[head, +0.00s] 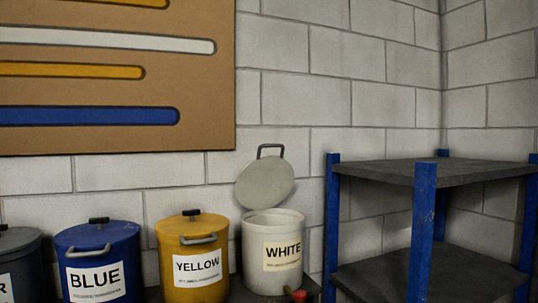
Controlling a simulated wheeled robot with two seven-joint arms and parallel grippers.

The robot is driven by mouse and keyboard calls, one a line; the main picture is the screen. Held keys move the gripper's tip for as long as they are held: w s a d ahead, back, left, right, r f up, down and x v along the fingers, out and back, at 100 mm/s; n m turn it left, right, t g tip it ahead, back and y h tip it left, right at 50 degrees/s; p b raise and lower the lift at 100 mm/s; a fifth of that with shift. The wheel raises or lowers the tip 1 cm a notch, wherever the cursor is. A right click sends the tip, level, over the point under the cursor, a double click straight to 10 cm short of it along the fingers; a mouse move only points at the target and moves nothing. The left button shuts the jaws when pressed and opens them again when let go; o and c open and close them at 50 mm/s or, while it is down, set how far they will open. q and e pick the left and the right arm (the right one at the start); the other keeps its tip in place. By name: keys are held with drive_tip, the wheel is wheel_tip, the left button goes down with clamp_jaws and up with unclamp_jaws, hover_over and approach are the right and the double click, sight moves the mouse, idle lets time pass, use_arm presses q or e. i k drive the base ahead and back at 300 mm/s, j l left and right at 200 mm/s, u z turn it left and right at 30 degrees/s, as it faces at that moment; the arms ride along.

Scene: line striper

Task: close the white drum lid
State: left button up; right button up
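The white drum (272,250) with a "WHITE" label stands near the wall, right of the yellow drum. Its lid (264,184) is raised and tilted back above the drum's rear rim, with a dark handle (270,147) at its top. The drum's top opening shows. Neither of my grippers shows in the head view.
A yellow drum (192,250) and a blue drum (97,250) stand to the left with lids shut; a dark drum (20,250) is at the left edge. A blue-posted shelf (424,230) stands close on the right. A small red object (299,296) lies in front of the white drum.

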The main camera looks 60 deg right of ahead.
sight(265, 183)
drive_tip(key=i+j, duration=0.35)
drive_tip(key=i+z, duration=0.1)
drive_tip(key=z, duration=2.15)
drive_tip(key=i+l+z, duration=0.35)
drive_tip(key=k+j, duration=0.1)
